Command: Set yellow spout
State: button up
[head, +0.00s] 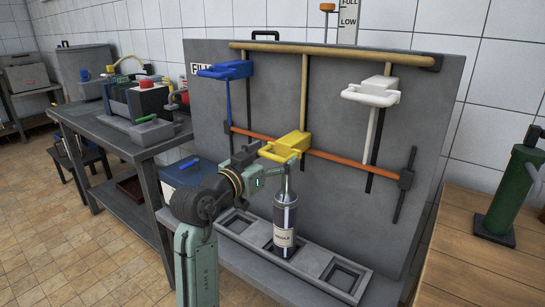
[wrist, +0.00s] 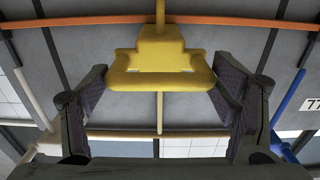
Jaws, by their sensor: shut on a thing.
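The yellow spout (head: 291,144) is on the grey upright panel, level with the orange bar. My gripper (head: 266,160) reaches it from the front left. A dark bottle (head: 285,222) with a pale label stands upright in the middle socket of the grey rack, under the yellow spout. The gap between the bottle's neck and the spout is partly hidden by my gripper.
The blue spout (head: 226,70) and white spout (head: 371,93) sit higher on the panel (head: 340,215). The orange bar (head: 350,164) crosses it. The rack (head: 310,262) has empty sockets beside the bottle. A wooden table (head: 450,240) with a green device (head: 502,195) stands at right.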

jog(key=c, duration=1)
jog(key=shift+o, duration=0.2)
notch_tip(320, 180, up, 18)
jog(key=p, duration=1)
jog(key=shift+a+r, duration=0.1)
jog(key=shift+r, duration=0.05)
jog(key=o, duration=1.4)
jog(key=shift+o, duration=1.4)
jog(key=shift+f, duration=0.2)
jog(key=v, duration=1.2)
